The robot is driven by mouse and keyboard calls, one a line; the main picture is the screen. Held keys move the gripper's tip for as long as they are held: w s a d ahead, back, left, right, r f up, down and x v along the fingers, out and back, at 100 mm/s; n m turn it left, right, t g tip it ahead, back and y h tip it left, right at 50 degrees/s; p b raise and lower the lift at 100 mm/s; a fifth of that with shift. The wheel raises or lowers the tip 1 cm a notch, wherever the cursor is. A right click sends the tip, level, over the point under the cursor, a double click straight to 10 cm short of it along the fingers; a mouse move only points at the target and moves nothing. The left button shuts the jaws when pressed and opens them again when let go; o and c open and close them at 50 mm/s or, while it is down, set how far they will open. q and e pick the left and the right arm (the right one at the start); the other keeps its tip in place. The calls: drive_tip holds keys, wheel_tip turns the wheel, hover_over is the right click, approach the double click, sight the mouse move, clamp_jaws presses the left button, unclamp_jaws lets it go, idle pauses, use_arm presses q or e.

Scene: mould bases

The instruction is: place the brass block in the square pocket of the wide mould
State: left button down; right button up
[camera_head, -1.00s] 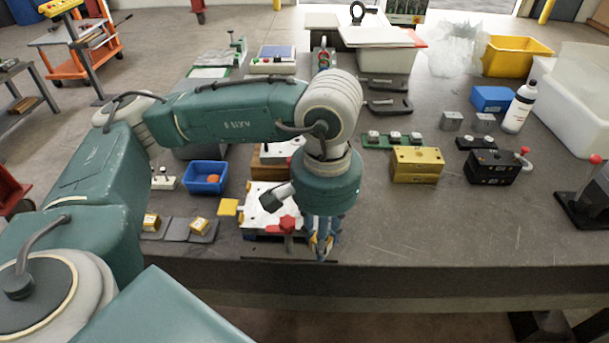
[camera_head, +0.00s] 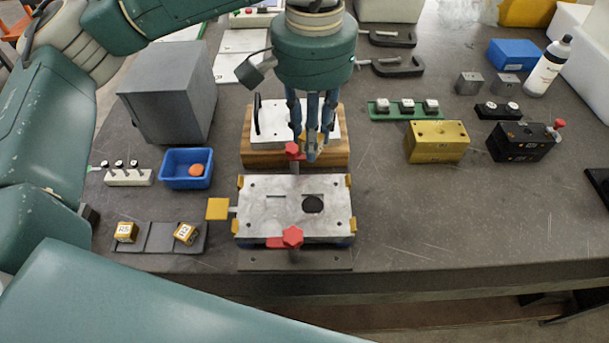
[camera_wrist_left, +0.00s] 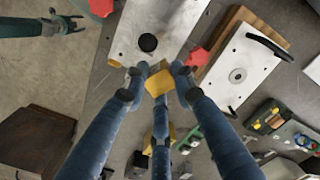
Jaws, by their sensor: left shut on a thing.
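The wide mould (camera_head: 250,222) is a pale metal plate with a dark round hole and a fainter, straight-edged recess left of it, apparently the square pocket. In the left wrist view the plate (camera_wrist_left: 180,15) shows its round hole, with the pocket not clearly visible. My left gripper (camera_head: 312,150) is shut on the brass block (camera_wrist_left: 160,82). In the head view it hangs over the gap behind the plate, and its fingers mostly hide the block. My right gripper (camera_wrist_left: 65,23) seems to show at the wrist view's upper left, too small to read.
Red clamp knobs (camera_head: 292,237) stand at the mould's front and back edges. Behind is a wooden base (camera_head: 262,157) with a handled plate. A grey box (camera_head: 168,90) and blue bin (camera_head: 187,182) stand left. A gold block (camera_head: 437,141) stands right. The right front tabletop is clear.

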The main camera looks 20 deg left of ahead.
use_arm(q)
drive_tip(key=p, duration=0.1)
approach(309, 191)
drive_tip(key=shift+w+f+p, duration=0.1)
drive_tip(key=shift+f+p, duration=0.2)
drive_tip(key=shift+f, duration=0.55)
wheel_tip(309, 191, down, 4)
drive_tip(key=shift+f+p, duration=0.1)
drive_tip(key=shift+p, duration=0.45)
drive_tip(key=shift+f, duration=0.15)
drive_tip(key=shift+f+b, duration=0.15)
drive_tip(key=shift+b, duration=0.15)
drive_tip(key=c, duration=1.6)
unclamp_jaws()
drive_tip(key=shift+o, duration=1)
use_arm(e)
drive_tip(key=w+r, duration=0.1)
drive_tip(key=w+a+r, duration=0.1)
drive_tip(key=w+r, duration=0.1)
